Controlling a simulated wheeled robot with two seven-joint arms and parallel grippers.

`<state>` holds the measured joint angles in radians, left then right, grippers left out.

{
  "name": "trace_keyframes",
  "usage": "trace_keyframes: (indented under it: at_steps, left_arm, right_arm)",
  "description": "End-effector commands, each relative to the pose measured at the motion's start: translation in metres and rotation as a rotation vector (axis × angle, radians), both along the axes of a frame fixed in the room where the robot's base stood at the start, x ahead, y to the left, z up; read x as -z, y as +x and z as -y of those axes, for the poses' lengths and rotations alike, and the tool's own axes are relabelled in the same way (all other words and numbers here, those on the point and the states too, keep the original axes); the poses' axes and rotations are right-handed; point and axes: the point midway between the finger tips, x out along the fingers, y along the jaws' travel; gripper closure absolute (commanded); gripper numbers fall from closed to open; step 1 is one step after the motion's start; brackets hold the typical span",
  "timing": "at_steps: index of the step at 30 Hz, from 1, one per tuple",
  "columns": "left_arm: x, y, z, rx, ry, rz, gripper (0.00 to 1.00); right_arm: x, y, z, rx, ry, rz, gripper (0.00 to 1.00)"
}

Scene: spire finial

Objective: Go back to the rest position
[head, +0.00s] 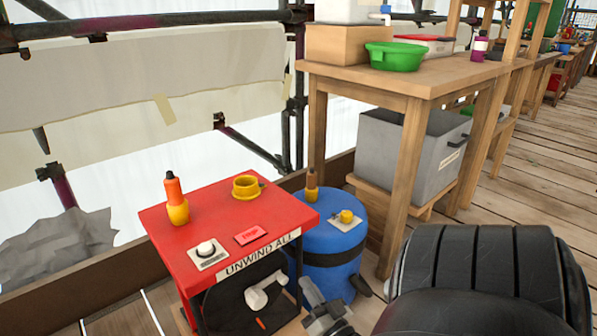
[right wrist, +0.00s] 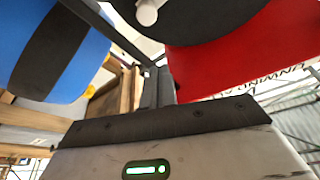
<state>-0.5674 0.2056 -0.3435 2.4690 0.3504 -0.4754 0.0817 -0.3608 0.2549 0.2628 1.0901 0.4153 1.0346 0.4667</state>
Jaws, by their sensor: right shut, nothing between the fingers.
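My right gripper (head: 325,312) shows at the bottom middle of the head view, low in front of the blue barrel (head: 330,240) and beside the red stand (head: 170,228). In the right wrist view its fingers (right wrist: 160,85) are together, with nothing between them. That view looks tilted past the blue barrel (right wrist: 55,45) and the red stand (right wrist: 235,55), with a dark round drum (right wrist: 205,12) and its white handle between. I cannot tell whether the gripper touches the stand. My left gripper is not in view.
The stand's top holds an orange-and-yellow bottle (head: 176,202), a yellow ring (head: 246,187) and a white knob (head: 206,249). A wooden workbench (head: 440,80) with a grey bin (head: 395,145) stands behind. The plank floor (head: 535,170) at right is open.

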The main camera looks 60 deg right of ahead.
Motion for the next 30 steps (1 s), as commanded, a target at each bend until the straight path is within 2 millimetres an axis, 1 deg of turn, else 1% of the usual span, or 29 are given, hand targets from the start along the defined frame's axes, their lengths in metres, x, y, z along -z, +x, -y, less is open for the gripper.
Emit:
trace_keyframes:
  at_steps: [1,3,9,17,20,23,26,27,30]
  left_arm:
    - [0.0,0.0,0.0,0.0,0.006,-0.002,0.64]
    - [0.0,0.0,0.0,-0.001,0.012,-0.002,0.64]
    - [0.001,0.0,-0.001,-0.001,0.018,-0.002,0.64]
    - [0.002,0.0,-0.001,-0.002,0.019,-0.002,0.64]
    - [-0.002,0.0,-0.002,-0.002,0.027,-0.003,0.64]
    - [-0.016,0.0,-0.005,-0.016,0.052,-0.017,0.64]
    - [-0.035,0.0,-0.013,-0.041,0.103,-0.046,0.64]
    - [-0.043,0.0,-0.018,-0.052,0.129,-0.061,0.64]
    - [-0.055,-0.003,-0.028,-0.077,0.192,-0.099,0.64]
  right_arm:
    - [0.004,-0.01,-0.005,0.0,0.001,-0.003,1.0]
    - [0.008,-0.021,-0.01,0.0,0.002,-0.003,1.0]
    - [0.014,-0.039,-0.018,0.0,0.0,0.0,1.0]
    - [0.016,-0.042,-0.019,-0.001,0.0,0.0,1.0]
    - [0.009,-0.042,-0.019,0.0,-0.001,0.001,1.0]
    - [-0.014,-0.041,-0.019,0.0,-0.001,0.001,1.0]
    - [-0.054,-0.041,-0.019,0.0,-0.001,0.001,1.0]
    - [-0.072,-0.041,-0.019,0.0,-0.001,0.001,1.0]
    - [-0.108,-0.041,-0.019,0.0,-0.001,0.001,1.0]
